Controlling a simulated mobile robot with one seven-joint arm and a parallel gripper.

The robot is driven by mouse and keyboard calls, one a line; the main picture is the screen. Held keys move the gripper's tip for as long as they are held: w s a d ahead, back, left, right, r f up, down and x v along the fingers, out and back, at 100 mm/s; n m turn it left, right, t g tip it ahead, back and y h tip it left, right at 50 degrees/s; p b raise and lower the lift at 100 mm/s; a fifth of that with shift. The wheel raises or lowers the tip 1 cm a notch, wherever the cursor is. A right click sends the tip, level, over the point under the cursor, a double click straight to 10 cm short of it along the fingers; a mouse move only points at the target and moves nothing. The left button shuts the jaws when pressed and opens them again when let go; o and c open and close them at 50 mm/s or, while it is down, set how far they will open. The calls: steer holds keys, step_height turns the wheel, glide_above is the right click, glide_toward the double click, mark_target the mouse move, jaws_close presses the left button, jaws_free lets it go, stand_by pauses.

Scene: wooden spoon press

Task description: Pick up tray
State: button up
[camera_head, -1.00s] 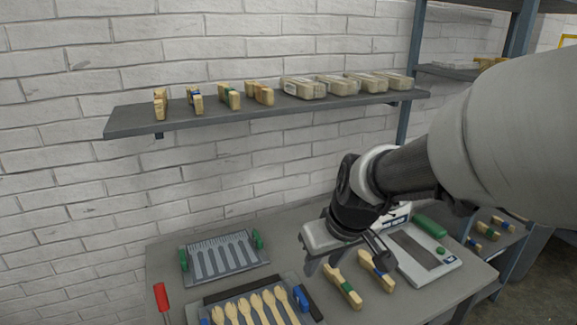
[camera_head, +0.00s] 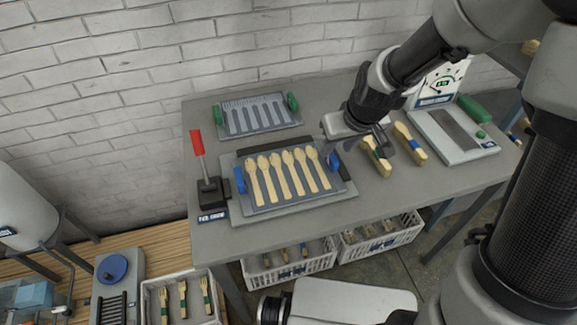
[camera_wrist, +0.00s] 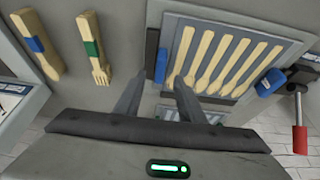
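A grey tray (camera_head: 255,208) with blue handles at both ends lies on the table and holds several wooden spoons in a row. In the wrist view its near blue handle (camera_wrist: 161,66) is ahead of my fingers, roughly in line with the gap between them. The far blue handle (camera_wrist: 270,82) is at the right. A second grey tray (camera_head: 257,119) with green handles and empty spoon-shaped slots lies farther back.
Two bundles of wooden cutlery, one with a green band (camera_head: 377,157) and one with a blue band (camera_head: 411,144), lie right of the tray. A scale (camera_head: 480,152) stands beyond them. A red-handled lever (camera_head: 197,143) rises at the left. White crates (camera_head: 305,265) are below.

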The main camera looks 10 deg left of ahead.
mark_target(332, 154)
steer(key=x, duration=0.4)
steer(key=shift+f+b, duration=0.15)
steer(key=shift+b, duration=0.2)
jaws_close()
stand_by(1.0)
